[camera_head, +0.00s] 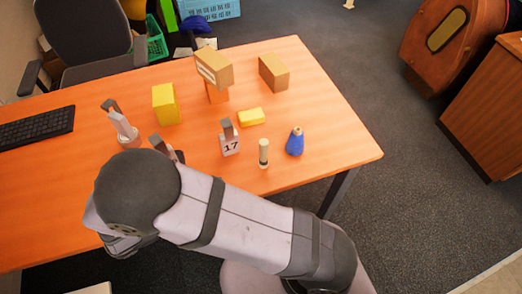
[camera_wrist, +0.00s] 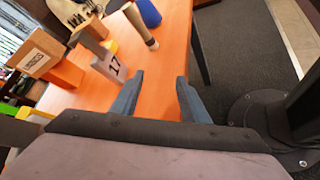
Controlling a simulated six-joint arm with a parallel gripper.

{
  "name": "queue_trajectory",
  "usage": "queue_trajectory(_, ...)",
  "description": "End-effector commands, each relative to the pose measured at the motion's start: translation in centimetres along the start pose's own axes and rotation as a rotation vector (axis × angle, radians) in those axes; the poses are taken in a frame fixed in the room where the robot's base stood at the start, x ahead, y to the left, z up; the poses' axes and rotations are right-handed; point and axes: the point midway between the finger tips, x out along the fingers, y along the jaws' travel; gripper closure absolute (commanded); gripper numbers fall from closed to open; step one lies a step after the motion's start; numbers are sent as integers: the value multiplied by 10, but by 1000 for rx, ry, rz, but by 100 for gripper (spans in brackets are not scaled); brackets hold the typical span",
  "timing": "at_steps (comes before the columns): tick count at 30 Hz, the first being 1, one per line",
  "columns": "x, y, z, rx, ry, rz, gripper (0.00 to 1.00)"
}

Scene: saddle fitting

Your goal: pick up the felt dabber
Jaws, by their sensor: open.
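A slim pale upright cylinder with a darker end, which looks like the felt dabber (camera_head: 263,155), stands on the orange table near its front edge. It also shows in the wrist view (camera_wrist: 139,27), ahead of my gripper and slightly left. My gripper (camera_wrist: 161,78) is open, with nothing between its fingers. In the head view my gripper (camera_head: 167,150) is well to the left of the dabber, partly hidden by my arm.
A blue bottle-shaped thing (camera_head: 295,142) stands just right of the dabber. A white block marked 17 (camera_head: 230,145) stands to its left. A yellow block (camera_head: 251,117), boxes and a keyboard (camera_head: 36,127) lie farther off. The table's front right corner is clear.

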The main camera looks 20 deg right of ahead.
Motion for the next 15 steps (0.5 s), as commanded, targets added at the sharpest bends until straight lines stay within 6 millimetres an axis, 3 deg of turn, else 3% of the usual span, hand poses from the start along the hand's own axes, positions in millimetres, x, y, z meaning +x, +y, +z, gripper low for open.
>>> queue_trajectory(3, 30, 9, 21, -311, -212, 94, 59)
queue_trajectory(9, 62, 26, 52, -708, -471, 260, 59)
queue_trajectory(15, 82, 26, 61, -754, -416, 436, 59)
